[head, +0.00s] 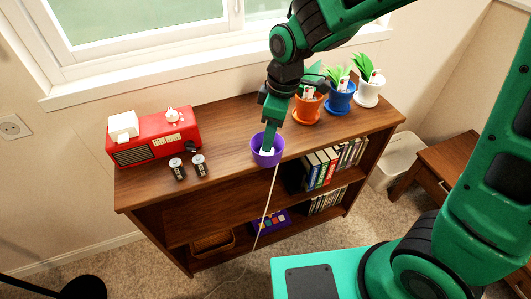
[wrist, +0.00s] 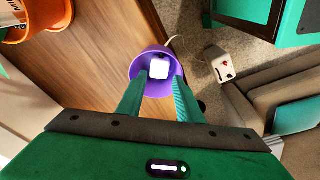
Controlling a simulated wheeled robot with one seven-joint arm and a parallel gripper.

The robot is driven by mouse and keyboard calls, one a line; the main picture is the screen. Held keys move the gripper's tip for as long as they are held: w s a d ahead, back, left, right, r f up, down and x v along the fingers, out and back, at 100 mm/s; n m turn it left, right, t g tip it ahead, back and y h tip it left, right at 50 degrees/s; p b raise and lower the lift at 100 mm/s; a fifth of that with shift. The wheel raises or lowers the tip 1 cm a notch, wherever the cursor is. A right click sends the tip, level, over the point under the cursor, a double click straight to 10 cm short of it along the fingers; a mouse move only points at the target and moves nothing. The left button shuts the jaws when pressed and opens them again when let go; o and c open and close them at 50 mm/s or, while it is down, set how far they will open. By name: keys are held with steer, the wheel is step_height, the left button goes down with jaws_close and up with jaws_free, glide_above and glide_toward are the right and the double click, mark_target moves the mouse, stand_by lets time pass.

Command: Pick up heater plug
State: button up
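The white heater plug (head: 267,152) sits inside a purple pot (head: 266,158) near the front edge of the shelf top. A pale cord (head: 265,212) runs from the pot over the edge down to the floor. In the wrist view the plug (wrist: 159,71) shows as a white rounded block inside the purple pot (wrist: 150,52). My gripper (wrist: 160,76) is open, with its fingertips reaching into the pot on either side of the plug. A gap seems to remain beside the plug. In the head view my gripper (head: 268,142) points down into the pot and partly hides the plug.
Potted plants in orange (head: 307,108), blue (head: 340,97) and white (head: 369,89) pots stand right of the gripper. A red radio (head: 153,138) and two dark jars (head: 188,167) stand left. A white box with a red spot (wrist: 221,66) is on the floor.

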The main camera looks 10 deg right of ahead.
steer(key=shift+w+a+f, duration=0.1)
steer(key=shift+a+f, duration=0.05)
steer(key=shift+f, duration=1.2)
steer(key=shift+w+a+f, duration=0.1)
steer(key=shift+f, duration=1.2)
steer(key=c, duration=0.7)
steer(key=shift+r, duration=0.1)
